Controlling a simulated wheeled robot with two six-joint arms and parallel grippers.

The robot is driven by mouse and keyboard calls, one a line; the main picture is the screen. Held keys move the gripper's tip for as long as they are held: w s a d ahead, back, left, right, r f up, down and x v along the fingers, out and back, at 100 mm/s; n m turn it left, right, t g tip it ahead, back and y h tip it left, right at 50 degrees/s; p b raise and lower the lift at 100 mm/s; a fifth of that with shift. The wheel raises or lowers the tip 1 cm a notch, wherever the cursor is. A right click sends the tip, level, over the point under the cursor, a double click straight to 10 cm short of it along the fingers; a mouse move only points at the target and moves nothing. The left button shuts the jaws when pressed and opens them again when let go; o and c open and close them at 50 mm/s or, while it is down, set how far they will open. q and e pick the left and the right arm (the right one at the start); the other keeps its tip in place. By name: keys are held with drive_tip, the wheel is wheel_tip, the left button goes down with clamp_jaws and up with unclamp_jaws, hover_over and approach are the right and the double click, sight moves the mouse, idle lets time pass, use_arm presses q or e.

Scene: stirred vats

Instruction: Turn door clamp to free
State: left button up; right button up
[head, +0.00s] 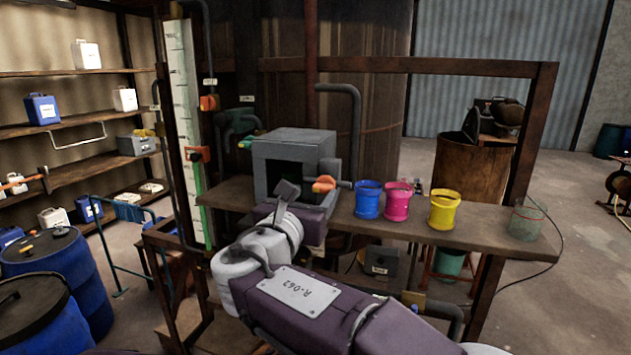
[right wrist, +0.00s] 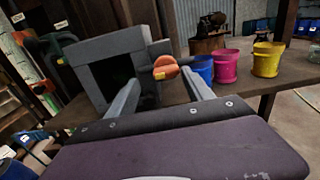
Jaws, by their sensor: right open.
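A grey box (head: 294,160) with an open, dark front stands on the bench. At its right front edge is an orange-handled part (head: 323,184), which looks like the door clamp. It also shows in the right wrist view (right wrist: 166,68), with a small yellow patch at its lower end. My right gripper (head: 308,190) is in front of the box, open and empty. In the right wrist view its two grey fingers (right wrist: 163,86) point toward the box, with the orange handle between and beyond their tips. I cannot tell whether they touch it. My left gripper is not in view.
Blue (head: 367,200), pink (head: 397,201) and yellow (head: 443,210) buckets stand right of the box on the bench (head: 480,228). A glass beaker (head: 526,219) stands at its right end. Pipes with orange valve handles (head: 209,103) rise left of the box.

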sight(325, 186)
drive_tip(key=shift+w+d+r, duration=0.25)
drive_tip(key=shift+w+d, duration=0.1)
drive_tip(key=shift+w, duration=0.3)
drive_tip(key=shift+d+p, duration=0.35)
drive_tip(key=shift+s+d, duration=0.15)
drive_tip(key=shift+d, duration=0.25)
drive_tip(key=shift+w+a, duration=0.2)
drive_tip(key=shift+a, duration=0.05)
drive_tip(key=shift+c, duration=1.2)
drive_tip(key=shift+w+a+f, duration=0.1)
drive_tip(key=shift+w+a, duration=0.05)
drive_tip(key=c, duration=0.5)
drive_tip(key=shift+d, duration=0.2)
clamp_jaws()
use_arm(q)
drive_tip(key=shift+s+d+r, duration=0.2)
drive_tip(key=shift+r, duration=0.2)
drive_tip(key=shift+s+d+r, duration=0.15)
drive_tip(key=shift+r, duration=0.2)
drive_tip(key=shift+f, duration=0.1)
